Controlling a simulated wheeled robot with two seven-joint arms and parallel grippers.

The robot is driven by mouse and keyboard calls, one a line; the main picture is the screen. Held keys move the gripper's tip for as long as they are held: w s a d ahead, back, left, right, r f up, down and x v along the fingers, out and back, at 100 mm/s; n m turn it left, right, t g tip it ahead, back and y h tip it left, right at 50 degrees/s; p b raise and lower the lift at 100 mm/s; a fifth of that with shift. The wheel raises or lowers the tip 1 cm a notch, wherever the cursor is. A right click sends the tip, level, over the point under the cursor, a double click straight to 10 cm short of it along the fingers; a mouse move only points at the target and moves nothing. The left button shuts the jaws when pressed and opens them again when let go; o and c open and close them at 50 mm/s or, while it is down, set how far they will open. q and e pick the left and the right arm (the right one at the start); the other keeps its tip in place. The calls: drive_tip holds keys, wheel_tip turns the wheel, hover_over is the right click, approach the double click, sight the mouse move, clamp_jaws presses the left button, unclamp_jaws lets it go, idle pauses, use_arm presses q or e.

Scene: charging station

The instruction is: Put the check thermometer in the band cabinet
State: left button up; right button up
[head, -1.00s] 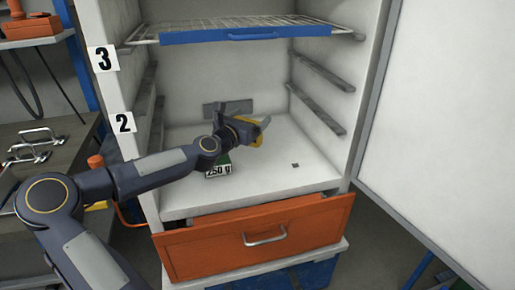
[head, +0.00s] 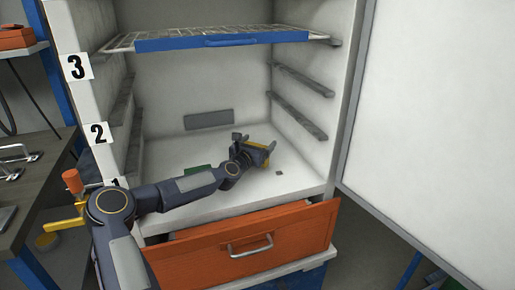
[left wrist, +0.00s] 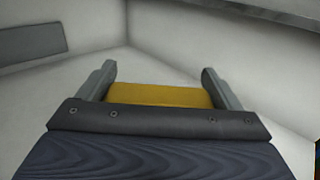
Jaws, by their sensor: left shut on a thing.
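The band cabinet (head: 172,152) stands open, with a white inside. My left gripper (head: 268,148) is inside its lowest space, low over the floor towards the right. It is shut on a yellow thing (head: 256,157), which I take for the check thermometer. In the left wrist view the yellow thing (left wrist: 160,95) lies between the two grey fingers of the gripper (left wrist: 158,72). Most of it is hidden by the gripper body. I cannot tell if it touches the cabinet floor. My right gripper is not in view.
A wire shelf with a blue front (head: 210,40) hangs above. Side rails (head: 300,115) line the right wall. A green block (head: 197,170) sits behind my arm. An orange drawer (head: 245,245) is below. The white door (head: 430,110) stands open at right.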

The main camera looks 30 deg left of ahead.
use_arm(q)
drive_tip(key=shift+f, duration=0.55)
